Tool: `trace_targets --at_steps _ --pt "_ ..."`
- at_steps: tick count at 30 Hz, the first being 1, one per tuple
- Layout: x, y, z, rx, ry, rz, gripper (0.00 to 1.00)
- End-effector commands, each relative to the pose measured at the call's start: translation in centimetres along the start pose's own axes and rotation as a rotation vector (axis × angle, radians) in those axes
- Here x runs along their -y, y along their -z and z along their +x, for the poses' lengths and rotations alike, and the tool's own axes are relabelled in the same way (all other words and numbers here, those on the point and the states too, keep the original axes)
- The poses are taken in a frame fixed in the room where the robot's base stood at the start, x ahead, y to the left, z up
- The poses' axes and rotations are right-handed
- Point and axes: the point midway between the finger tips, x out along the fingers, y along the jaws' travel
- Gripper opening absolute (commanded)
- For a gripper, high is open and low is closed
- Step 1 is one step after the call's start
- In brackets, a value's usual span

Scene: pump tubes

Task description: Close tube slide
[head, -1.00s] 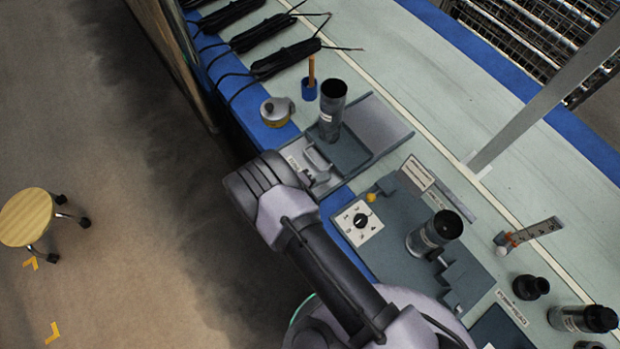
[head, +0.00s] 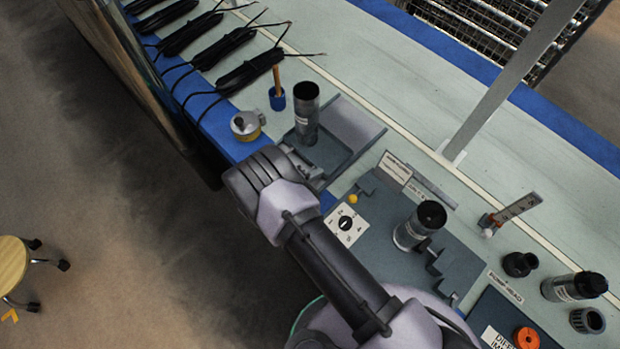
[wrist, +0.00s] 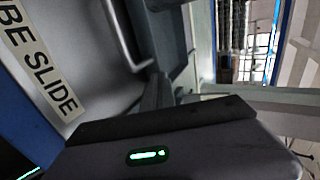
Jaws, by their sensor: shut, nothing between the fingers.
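The tube slide is a grey tray (head: 358,128) on the bench in the head view, with a dark upright tube (head: 306,116) standing at its left part. In the wrist view, a "TUBE SLIDE" label (wrist: 42,65) lies on a pale plate at left, and a thin metal handle (wrist: 128,38) rises beside it. My gripper (wrist: 158,94) is shut and empty, its fingers pointing towards the plate near the handle. I cannot tell whether they touch it. In the head view my wrist hides the label and part of the slide's front.
To the right are a panel with a dial (head: 346,224), another dark tube (head: 419,226) and loose fittings (head: 520,264). A metal post (head: 510,90) rises behind.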

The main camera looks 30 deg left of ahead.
Motion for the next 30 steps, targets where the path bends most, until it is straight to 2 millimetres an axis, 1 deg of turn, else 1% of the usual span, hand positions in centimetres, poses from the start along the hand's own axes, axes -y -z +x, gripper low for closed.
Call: trace_targets --at_steps 1,9,18,24,30 --pt "0.2 0.0 0.8 -0.002 0.0 0.002 0.0" --pt "2.7 0.1 5.3 -0.003 0.0 0.002 0.0" --pt "5.3 0.1 9.8 -0.002 0.001 0.003 0.0" --pt "6.6 0.0 11.9 -0.001 0.001 0.003 0.0" --pt "7.4 0.1 13.2 -0.001 0.0 0.0 0.0"
